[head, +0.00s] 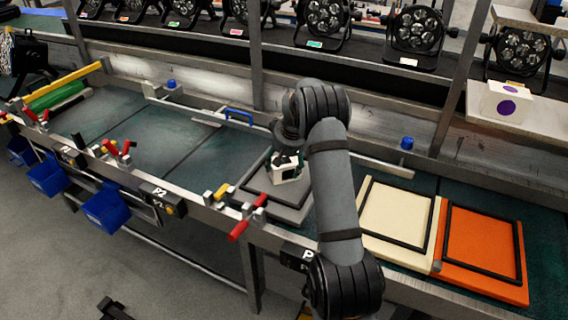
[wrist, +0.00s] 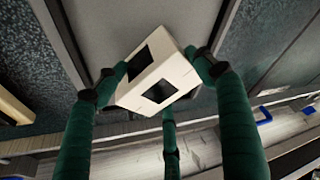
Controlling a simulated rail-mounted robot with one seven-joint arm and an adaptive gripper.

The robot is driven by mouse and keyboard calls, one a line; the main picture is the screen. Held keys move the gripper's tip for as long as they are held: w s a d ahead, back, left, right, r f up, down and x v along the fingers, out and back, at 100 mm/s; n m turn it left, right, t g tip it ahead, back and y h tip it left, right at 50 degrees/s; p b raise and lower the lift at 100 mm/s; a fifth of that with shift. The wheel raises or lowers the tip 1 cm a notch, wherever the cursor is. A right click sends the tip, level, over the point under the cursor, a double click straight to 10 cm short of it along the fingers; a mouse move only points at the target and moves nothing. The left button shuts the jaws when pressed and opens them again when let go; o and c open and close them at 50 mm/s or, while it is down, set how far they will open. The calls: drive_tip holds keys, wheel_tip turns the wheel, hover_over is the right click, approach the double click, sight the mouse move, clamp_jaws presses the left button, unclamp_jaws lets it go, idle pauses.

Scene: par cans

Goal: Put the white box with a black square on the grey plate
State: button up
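The white box with black squares (head: 285,175) is at the grey plate (head: 290,211), near the middle of the head view. In the wrist view, the white box (wrist: 177,76) shows two black squares on its faces. My gripper (wrist: 160,68) has green fingers with black joints around the box. Two fingertips touch its left and right sides, and a third finger reaches its lower edge. The grey plate (wrist: 98,22) fills the background behind the box. Whether the box rests on the plate or is slightly above it is unclear. My arm hides part of the plate's right side.
A cream panel (head: 376,199) and an orange panel (head: 478,244) lie right of my arm. Red-handled clamps (head: 240,231) line the bench's front edge. Another white box with a purple spot (head: 490,103) sits on the raised right shelf. Par cans (head: 326,22) stand along the back.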

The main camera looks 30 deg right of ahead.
drive_tip(key=o, duration=0.5)
drive_tip(key=v, duration=1.2)
drive_tip(key=shift+o, duration=0.2)
drive_tip(key=shift+r, duration=0.1)
